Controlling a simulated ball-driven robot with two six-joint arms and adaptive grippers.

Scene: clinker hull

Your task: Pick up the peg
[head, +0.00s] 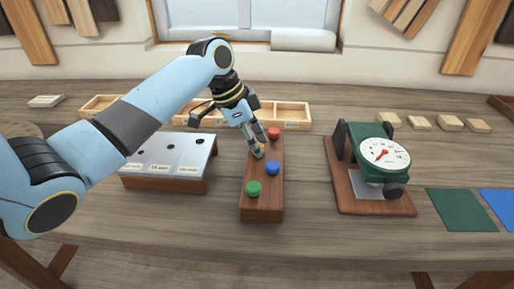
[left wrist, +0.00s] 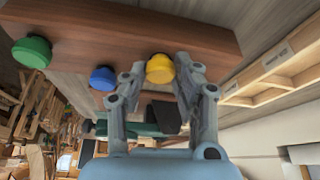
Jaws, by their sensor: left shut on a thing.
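A brown wooden block (head: 264,205) on the bench bears several coloured pegs. They are a red peg (head: 273,132), a yellow peg, a blue peg (head: 272,168) and a green peg (head: 254,188). My left gripper (head: 259,152) is over the block from above, shut on the yellow peg (head: 262,148). In the left wrist view the yellow peg (left wrist: 160,68) sits between the fingertips, close against the block. There the blue peg (left wrist: 103,78) and the green peg (left wrist: 31,51) are clear of the fingers. My right gripper is not in view.
A grey-topped stand with holes and labels (head: 168,158) is left of the block. A green dial gauge (head: 385,156) on a wooden base is to the right. A shallow divided wooden tray (head: 292,114) lies behind. Green (head: 461,210) and blue mats lie at far right.

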